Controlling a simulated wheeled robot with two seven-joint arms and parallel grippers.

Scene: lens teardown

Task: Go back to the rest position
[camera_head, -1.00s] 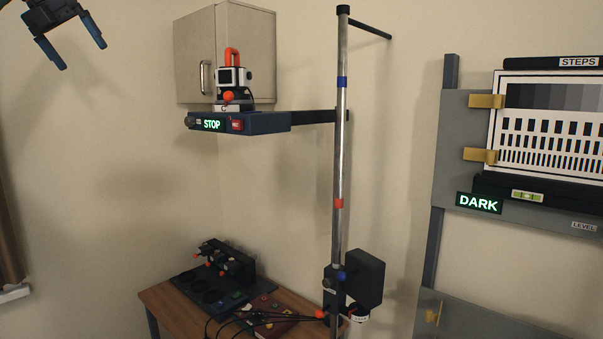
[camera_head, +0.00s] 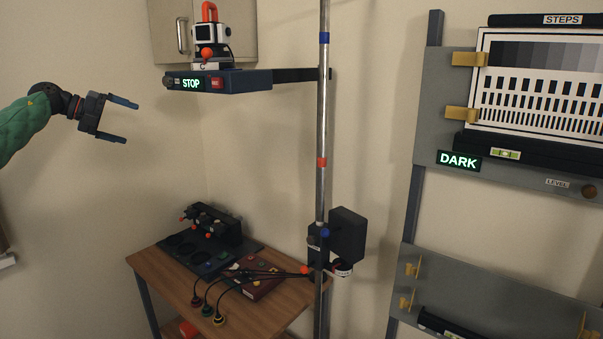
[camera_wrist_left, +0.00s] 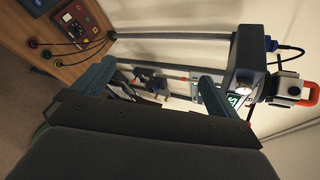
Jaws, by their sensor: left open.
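My left gripper (camera_head: 130,119) is in the upper left of the head view, at the end of my green arm. Its two fingers are apart, pointing right, with nothing between them. It is in the air, left of and a little below the stand's shelf (camera_head: 250,79). In the left wrist view the open fingers (camera_wrist_left: 160,85) frame part of the scene beyond, and none of it is held. My right gripper is in neither view.
A white device with an orange handle (camera_head: 211,35) sits on the shelf of the metal pole (camera_head: 323,130). A wooden table (camera_head: 165,263) below carries a black holder (camera_head: 212,225), a red box (camera_head: 252,289) and cables. A test chart (camera_head: 535,110) hangs on a grey board at right.

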